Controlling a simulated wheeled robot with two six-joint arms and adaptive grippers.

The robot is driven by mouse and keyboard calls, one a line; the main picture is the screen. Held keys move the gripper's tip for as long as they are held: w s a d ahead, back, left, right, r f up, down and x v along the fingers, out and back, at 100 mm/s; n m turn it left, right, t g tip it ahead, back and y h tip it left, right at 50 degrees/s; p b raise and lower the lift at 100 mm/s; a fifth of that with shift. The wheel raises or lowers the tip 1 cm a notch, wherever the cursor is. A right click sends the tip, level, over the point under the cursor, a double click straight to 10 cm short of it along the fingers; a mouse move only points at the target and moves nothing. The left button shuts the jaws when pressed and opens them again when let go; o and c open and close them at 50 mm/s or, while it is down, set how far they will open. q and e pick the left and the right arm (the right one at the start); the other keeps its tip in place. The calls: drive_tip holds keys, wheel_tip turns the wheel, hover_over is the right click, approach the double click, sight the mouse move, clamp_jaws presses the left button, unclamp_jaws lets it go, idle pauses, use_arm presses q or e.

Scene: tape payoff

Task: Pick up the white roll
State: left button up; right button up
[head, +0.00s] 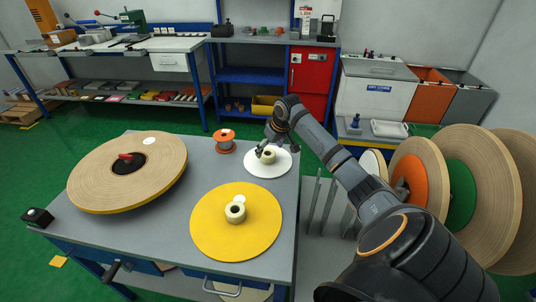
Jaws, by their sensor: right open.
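A white disc (278,165) lies flat near the right far edge of the grey table, with a small cream roll (268,157) standing on it. My right gripper (275,149) is open over that disc, its fingers by the top of the small roll; I cannot tell whether they touch it. A yellow disc (214,236) lies nearer the front with another small pale roll (235,213) at its middle. My left gripper is not in view.
The grey table (150,228) also bears a large tan reel (90,180) at the left, an orange spool (225,146) beside the white disc, and a small black box (37,217). Large upright reels (497,170) stand at the right. The table's front middle is clear.

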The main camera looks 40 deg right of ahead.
sight(268, 154)
drive_tip(key=x, duration=0.4)
drive_tip(key=shift+d+f, duration=0.2)
drive_tip(key=shift+f, duration=0.1)
drive_tip(key=shift+s+r, duration=0.1)
drive_tip(key=c, duration=1.5)
